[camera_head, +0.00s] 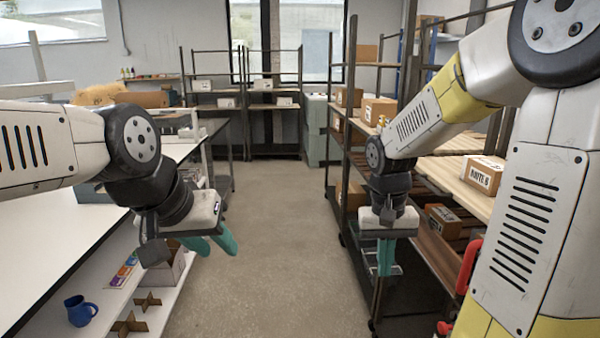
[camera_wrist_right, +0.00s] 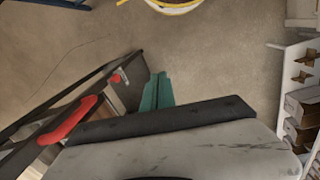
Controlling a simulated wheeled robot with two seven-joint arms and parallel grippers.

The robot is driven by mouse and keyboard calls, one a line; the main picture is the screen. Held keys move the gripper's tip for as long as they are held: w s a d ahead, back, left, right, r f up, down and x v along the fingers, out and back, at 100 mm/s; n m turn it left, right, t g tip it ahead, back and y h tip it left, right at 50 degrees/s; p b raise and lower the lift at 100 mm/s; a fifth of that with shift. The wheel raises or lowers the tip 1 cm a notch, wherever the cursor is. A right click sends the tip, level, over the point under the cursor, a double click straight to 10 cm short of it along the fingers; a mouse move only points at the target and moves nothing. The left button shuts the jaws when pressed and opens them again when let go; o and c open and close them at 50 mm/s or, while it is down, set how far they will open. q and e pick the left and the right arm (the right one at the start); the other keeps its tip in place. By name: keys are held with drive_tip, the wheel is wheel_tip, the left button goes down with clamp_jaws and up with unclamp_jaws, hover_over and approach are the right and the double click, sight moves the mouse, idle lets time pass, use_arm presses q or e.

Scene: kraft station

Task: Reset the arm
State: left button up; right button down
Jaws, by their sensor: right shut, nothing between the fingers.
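My left arm reaches in from the left in the head view. Its gripper (camera_head: 219,252) hangs over the edge of the white table, with its teal fingers a little apart and nothing between them. My right arm comes down from the upper right. Its gripper (camera_head: 386,272) points downward beside the shelf rack, its teal fingers together and empty. In the right wrist view, the fingers of the right gripper (camera_wrist_right: 157,84) show together above the floor, next to a dark shelf edge.
A white table (camera_head: 45,255) stands at left, with a blue mug (camera_head: 80,311) on its lower shelf. At right, a dark rack (camera_head: 375,295) holds cardboard boxes (camera_head: 482,175), close to my right gripper. The floor aisle (camera_head: 275,260) between them is clear.

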drive_tip(key=s+a+r+n+t+y, duration=0.1)
drive_tip(key=s+a+r+t+y, duration=0.2)
drive_tip(key=s+r+t, duration=0.3)
drive_tip(key=shift+s+a+r+n, duration=0.25)
drive_tip(key=shift+s+r, duration=1.4)
drive_tip(key=shift+r, duration=1.05)
